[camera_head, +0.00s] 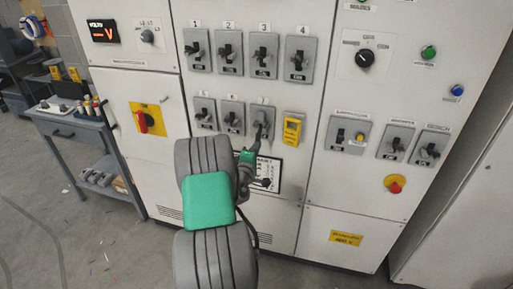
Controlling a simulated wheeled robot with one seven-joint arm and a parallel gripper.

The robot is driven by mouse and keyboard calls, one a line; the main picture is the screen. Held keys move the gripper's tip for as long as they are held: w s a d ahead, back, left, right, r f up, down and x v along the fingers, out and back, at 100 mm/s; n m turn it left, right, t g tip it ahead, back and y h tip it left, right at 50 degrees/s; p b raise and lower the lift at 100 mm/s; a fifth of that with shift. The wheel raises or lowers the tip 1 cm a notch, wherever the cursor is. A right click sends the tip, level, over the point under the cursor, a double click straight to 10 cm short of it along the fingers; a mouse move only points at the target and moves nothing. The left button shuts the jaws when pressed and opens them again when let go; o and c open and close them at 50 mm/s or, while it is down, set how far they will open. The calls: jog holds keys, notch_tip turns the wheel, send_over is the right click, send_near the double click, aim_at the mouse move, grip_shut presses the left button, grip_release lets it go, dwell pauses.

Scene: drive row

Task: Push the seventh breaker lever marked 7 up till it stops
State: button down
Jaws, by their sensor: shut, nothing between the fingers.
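The seventh breaker (266,113) is a grey plate at the right end of the lower breaker row on the white cabinet front. My gripper (257,136) is shut and empty. It reaches up from below, and its fingertips overlap the lower part of this breaker in the picture. They hide much of the lever, so I cannot tell the lever's exact position or whether the fingertips touch it. My grey arm with its green block fills the lower middle of the view.
Breakers 1 to 4 (230,52) sit in the row above. Two more breakers (205,113) are left of the seventh. A yellow device (293,128) is close on its right. A black-framed panel (267,174) is below. A blue-grey workbench (80,128) stands at left.

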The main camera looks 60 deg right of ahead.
jog(key=shift+r+p, duration=0.4)
jog(key=shift+r, duration=0.15)
jog(key=shift+f, duration=0.1)
notch_tip(320, 180, down, 2)
jog(key=shift+b, duration=1.05)
jog(key=s+a+b, duration=0.1)
jog(key=a+b, duration=0.2)
jog(key=a, duration=0.4)
